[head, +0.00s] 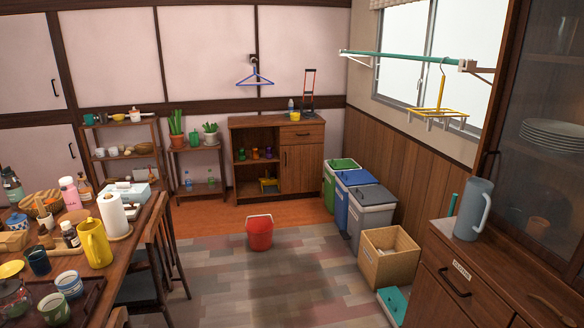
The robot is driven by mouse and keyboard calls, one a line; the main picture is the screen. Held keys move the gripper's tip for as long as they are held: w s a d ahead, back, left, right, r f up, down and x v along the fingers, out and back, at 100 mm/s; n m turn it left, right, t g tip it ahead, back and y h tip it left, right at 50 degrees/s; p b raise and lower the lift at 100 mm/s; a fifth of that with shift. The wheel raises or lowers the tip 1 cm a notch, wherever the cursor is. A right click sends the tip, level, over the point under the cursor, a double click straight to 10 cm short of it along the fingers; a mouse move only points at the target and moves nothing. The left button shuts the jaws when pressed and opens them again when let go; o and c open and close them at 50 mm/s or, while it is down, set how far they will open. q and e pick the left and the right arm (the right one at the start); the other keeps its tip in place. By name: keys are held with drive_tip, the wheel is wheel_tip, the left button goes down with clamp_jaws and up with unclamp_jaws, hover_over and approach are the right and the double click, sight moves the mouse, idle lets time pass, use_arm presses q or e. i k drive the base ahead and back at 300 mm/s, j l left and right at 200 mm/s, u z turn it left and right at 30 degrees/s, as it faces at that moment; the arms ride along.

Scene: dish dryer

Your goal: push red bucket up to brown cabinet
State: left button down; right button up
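The red bucket (259,235) stands upright on the patchwork rug in the middle of the floor, with its pale handle raised above the rim. A low brown cabinet (303,167) stands against the back wall, beyond the bucket and a little to its right. It has open shelves on the left, and a drawer and a door on the right. The bucket and this cabinet are apart, with wood floor and rug between them. A taller brown cabinet (455,285) with a glass-fronted upper part fills the right side. Neither of my grippers shows in the head view.
A cluttered dining table (132,238) and chairs (150,285) are at the left. Green, blue and grey bins (371,221) line the right wall, with a wooden crate (388,268) in front. The rug (290,285) is clear around the bucket.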

sight(259, 229)
drive_tip(key=i, duration=1.05)
drive_tip(key=i+u, duration=0.1)
drive_tip(key=i, duration=0.95)
drive_tip(key=i+l, duration=0.2)
drive_tip(key=i, duration=0.85)
drive_tip(key=i+l, duration=0.1)
drive_tip(key=i, duration=0.95)
drive_tip(key=i+j+u, duration=0.05)
